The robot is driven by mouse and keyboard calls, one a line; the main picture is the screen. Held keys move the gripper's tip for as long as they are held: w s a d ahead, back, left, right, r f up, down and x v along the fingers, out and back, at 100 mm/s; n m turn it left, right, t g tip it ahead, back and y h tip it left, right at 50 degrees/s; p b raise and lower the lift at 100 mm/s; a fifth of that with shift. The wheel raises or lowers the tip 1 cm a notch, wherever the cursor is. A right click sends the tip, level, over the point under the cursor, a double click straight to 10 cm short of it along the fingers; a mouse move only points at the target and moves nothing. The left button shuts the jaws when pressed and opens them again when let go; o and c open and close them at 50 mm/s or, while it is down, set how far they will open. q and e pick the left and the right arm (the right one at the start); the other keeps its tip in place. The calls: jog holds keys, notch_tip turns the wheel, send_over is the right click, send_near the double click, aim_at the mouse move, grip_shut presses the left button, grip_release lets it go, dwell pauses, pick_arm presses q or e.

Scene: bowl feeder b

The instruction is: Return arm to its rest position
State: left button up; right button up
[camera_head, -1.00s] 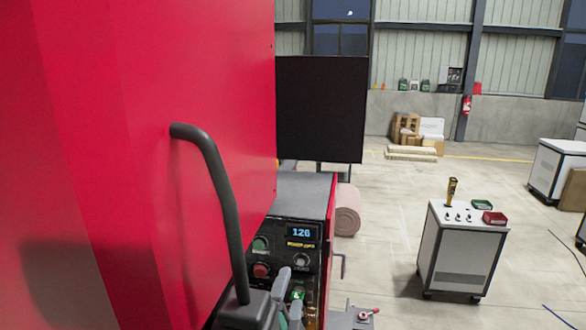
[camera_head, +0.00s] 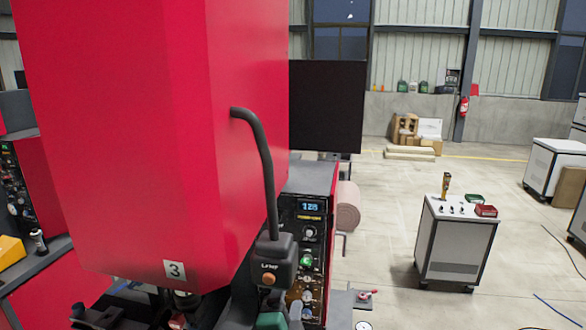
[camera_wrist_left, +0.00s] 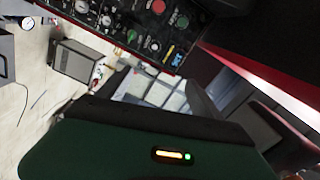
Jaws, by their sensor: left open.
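My left gripper (camera_wrist_left: 150,85) shows in the left wrist view as a dark green body with a lit orange and green indicator and two dark fingers spread apart. Nothing shows between the fingers. In the head view, green and grey parts at the bottom centre look like my left gripper (camera_head: 271,319), just below the control panel (camera_head: 308,240) and the black handle (camera_head: 262,165); most of that arm is hidden or out of frame. The control panel also shows tilted at the top of the left wrist view (camera_wrist_left: 150,35). My right gripper is not in view.
A large red machine housing (camera_head: 150,150) marked 3 fills the left and centre. A white cabinet (camera_head: 457,245) with small bins stands on the open floor at right. A black screen (camera_head: 327,105) stands behind the panel. Another red machine (camera_head: 35,190) is at far left.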

pick_arm(q)
jog(key=s+a+f+n+g+y+b, duration=0.1)
jog(key=s+a+f+n+g+b, duration=0.2)
jog(key=f, duration=0.5)
jog(key=a+f+n+g+y+b, duration=0.1)
jog(key=a+f+n+g+b, duration=0.15)
jog(key=a+f, duration=0.45)
jog(key=s+a+f+n+g+b, duration=0.3)
jog(key=s+a+f+n+g, duration=0.1)
jog(key=s+f, duration=0.5)
jog(key=s+a+f+n+g+y+b, duration=0.1)
jog(key=s+a+f+n+g+b, duration=0.3)
jog(key=s+f+n, duration=0.3)
jog(key=s+f+g, duration=0.1)
jog(key=s+f, duration=0.2)
jog(key=s, duration=0.3)
jog(key=shift+a+f, duration=0.3)
jog(key=shift+a, duration=0.1)
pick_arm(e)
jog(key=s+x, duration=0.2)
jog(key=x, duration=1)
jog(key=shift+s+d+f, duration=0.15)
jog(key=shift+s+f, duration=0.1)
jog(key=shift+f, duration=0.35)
pick_arm(q)
jog(key=shift+n+g, duration=0.25)
